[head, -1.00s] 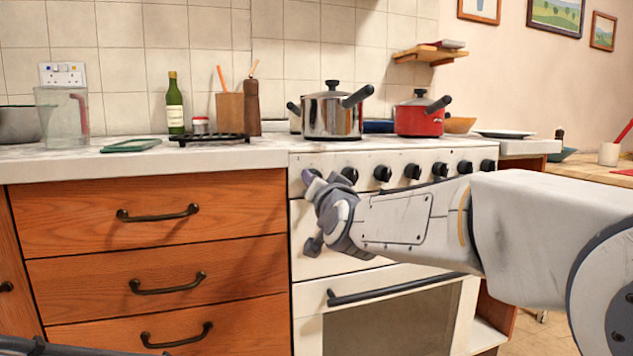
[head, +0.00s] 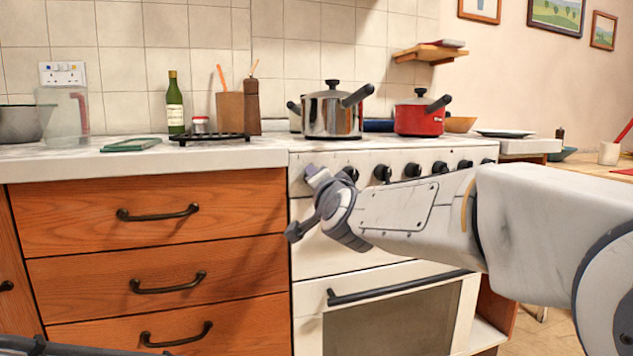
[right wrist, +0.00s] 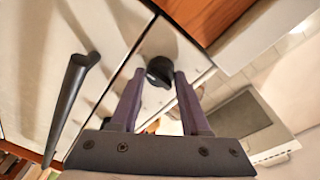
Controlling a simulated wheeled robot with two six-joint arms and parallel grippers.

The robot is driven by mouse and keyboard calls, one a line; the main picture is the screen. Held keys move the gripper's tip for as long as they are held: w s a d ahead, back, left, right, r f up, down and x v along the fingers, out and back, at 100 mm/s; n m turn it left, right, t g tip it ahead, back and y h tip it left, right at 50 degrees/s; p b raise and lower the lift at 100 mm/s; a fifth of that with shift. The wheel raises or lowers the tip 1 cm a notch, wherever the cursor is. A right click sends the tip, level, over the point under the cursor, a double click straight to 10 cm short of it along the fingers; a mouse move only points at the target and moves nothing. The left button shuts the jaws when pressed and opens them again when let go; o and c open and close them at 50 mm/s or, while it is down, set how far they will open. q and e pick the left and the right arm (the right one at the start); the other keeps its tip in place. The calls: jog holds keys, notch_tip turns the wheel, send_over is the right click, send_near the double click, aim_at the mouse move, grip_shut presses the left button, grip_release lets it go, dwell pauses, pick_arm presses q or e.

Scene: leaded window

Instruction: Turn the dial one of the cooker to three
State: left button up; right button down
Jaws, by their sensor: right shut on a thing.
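The white cooker (head: 400,290) has a row of black dials along its upper front. In the right wrist view, dial one (right wrist: 160,69), a round black knob, sits between the tips of my right gripper (right wrist: 161,76), which is shut on it. In the head view my right gripper (head: 317,178) is at the left end of the dial row, and my wrist hides dial one there. The dial's markings are too small or hidden to read.
A steel pot (head: 332,114) and a red pot (head: 419,117) stand on the cooker top. The oven handle (head: 400,288) crosses the front below my right arm; it also shows in the right wrist view (right wrist: 68,108). Wooden drawers (head: 150,215) stand left of the cooker.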

jog(key=shift+a+f, duration=0.1)
jog(key=shift+c, duration=2)
grip_release()
jog(key=shift+s, duration=0.1)
jog(key=p+v, duration=0.3)
jog(key=v, duration=0.7)
jog(key=shift+s, duration=0.2)
